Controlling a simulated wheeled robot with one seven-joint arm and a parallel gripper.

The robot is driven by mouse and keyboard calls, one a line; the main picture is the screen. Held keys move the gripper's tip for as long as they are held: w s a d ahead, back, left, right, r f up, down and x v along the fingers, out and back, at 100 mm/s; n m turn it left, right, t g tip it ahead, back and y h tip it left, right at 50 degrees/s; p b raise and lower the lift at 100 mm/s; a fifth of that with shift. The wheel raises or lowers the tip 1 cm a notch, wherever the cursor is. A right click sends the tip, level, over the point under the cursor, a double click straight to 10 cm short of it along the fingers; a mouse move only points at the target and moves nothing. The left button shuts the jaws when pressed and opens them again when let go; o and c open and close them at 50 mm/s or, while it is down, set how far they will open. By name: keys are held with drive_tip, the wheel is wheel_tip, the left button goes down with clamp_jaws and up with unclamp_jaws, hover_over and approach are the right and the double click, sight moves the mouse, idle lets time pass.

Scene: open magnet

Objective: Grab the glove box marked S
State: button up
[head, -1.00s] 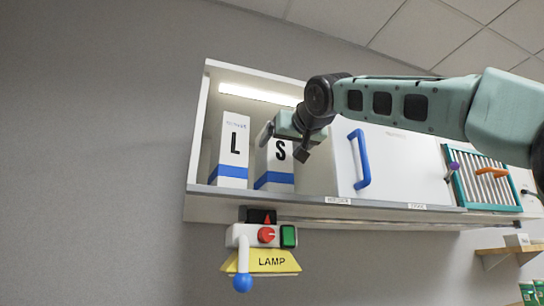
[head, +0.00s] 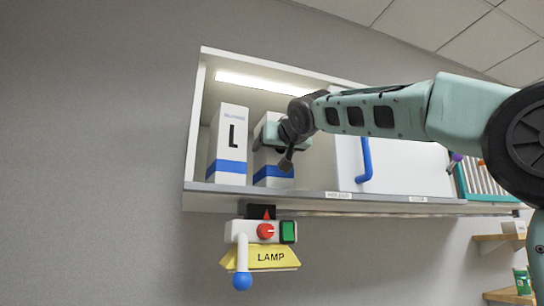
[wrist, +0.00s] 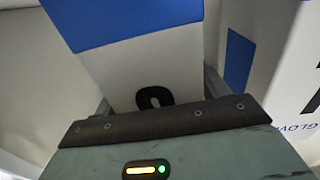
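The white glove box with a blue band (head: 268,178) stands on the shelf, right of the box marked L (head: 232,135). Its letter is hidden behind my gripper (head: 264,138) in the head view. In the wrist view the same box (wrist: 150,60) appears upside down, with part of a black letter showing near the palm. My gripper's fingers (wrist: 158,92) stand spread on either side of this box. I see no clear squeeze on it. The L box (wrist: 285,60) is close beside the right finger in the wrist view.
The cabinet shelf edge (head: 300,193) runs below the boxes. A white door with a blue handle (head: 365,160) is right of them, partly behind my arm.

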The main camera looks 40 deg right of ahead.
drive_tip(key=c, duration=0.8)
drive_tip(key=shift+r, duration=0.1)
